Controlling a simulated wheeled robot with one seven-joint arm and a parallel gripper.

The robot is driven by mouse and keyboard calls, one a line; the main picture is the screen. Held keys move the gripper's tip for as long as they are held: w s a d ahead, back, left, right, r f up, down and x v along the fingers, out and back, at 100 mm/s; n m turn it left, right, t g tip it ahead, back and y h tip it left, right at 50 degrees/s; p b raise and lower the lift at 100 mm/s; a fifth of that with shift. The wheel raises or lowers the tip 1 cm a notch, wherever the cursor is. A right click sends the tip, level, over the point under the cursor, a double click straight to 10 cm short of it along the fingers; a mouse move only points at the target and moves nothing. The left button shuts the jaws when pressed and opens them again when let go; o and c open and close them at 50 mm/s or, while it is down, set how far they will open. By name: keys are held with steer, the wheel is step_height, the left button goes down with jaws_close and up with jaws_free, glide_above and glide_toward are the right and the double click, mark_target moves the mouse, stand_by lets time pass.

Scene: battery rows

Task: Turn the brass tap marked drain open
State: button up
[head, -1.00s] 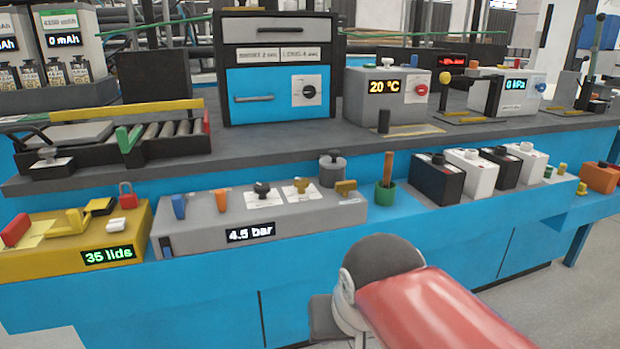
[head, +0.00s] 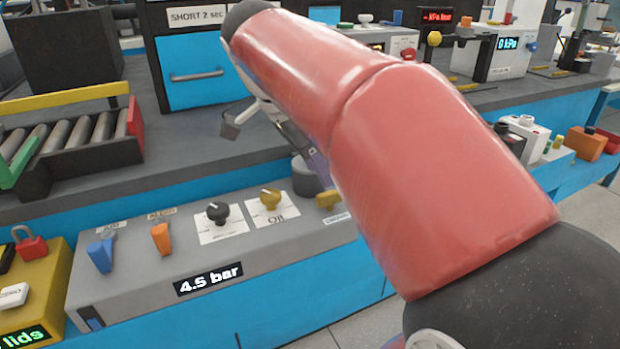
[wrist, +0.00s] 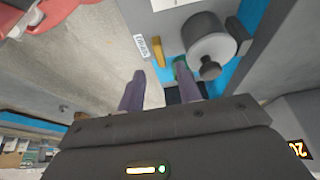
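The brass tap (head: 328,199) sits at the right end of the grey panel, beside a small label (head: 339,218) too blurred to read surely. In the wrist view the brass tap (wrist: 158,52) shows as a short bar next to its white label (wrist: 141,46), just beyond the fingertips. My gripper (wrist: 160,79) has its two purple-grey fingers apart with nothing between them. It hangs above the panel's right end and does not touch the tap. In the head view my red arm hides most of the gripper.
The grey panel (head: 130,292) also carries a blue lever (head: 101,254), an orange lever (head: 160,238), a black knob (head: 218,212) and a yellow knob (head: 270,198). A grey cylinder (wrist: 212,42) stands close to the tap. A green cup (wrist: 181,68) shows behind one finger.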

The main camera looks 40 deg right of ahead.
mark_target(329, 192)
steer(key=x, duration=0.5)
steer(key=shift+d+f, duration=0.1)
steer(key=shift+f, duration=0.2)
jaws_close()
